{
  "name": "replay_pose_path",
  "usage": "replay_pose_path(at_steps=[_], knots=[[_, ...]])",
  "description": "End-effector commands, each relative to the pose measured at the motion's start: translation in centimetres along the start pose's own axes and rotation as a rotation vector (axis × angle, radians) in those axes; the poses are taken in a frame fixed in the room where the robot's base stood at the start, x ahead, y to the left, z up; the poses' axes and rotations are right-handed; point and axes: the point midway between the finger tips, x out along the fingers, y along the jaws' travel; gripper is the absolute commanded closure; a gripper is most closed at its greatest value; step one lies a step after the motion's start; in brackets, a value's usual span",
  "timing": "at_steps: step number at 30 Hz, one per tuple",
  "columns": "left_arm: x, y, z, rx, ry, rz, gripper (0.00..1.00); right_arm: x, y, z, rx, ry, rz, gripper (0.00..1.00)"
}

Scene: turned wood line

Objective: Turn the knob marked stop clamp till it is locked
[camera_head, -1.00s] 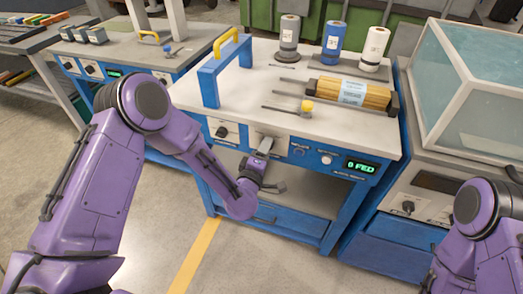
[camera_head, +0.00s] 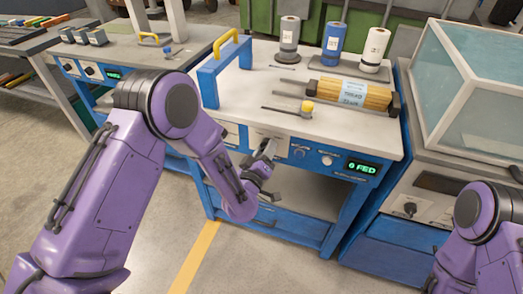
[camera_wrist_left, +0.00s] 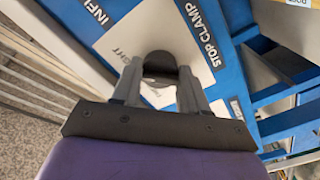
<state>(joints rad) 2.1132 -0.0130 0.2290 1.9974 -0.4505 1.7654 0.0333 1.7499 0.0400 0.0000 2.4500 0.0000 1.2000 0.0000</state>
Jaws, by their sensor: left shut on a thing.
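The stop clamp knob (camera_wrist_left: 158,62) is dark and round-topped, on a white plate (camera_wrist_left: 205,68) beside the STOP CLAMP label (camera_wrist_left: 199,33) in the left wrist view. Part of a word ending in "GHT" shows on the plate; the full marking and the pointer's direction cannot be read. My left gripper (camera_wrist_left: 160,88) is shut on the knob, a finger at each side. In the head view my left gripper (camera_head: 268,149) is at the machine's front panel and hides the knob. My right arm (camera_head: 478,225) shows at the right edge; its gripper is out of view.
The green display (camera_head: 362,167) reads 0 FED. A blue frame with a yellow handle (camera_head: 226,43), a yellow-knobbed rod (camera_head: 307,107) and a wood bundle (camera_head: 350,92) are on the machine top. Open floor lies in front.

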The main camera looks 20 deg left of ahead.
Motion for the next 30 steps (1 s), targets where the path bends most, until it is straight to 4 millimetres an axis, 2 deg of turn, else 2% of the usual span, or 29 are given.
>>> replay_pose_path(at_steps=[13,14,16,26,30], knots=[[-0.2,-0.1,0.5,0.013,-0.014,0.000,0.87,0.1,0.0,0.0,0.000,0.000,0.000,0.10],[-0.2,-0.1,0.5,0.013,-0.014,0.000,0.53,0.1,0.0,0.0,0.000,0.000,0.000,0.10],[-0.2,-0.1,0.4,0.013,-0.013,-0.001,0.31,0.1,0.0,0.0,0.000,0.000,0.000,0.10],[-0.5,-0.1,0.2,0.011,-0.005,-0.002,0.31,0.1,0.0,0.0,0.000,0.000,0.000,0.10],[-2.8,-0.2,0.3,0.012,-0.008,-0.001,0.31,0.5,-0.1,0.2,0.000,0.000,0.000,0.10]])
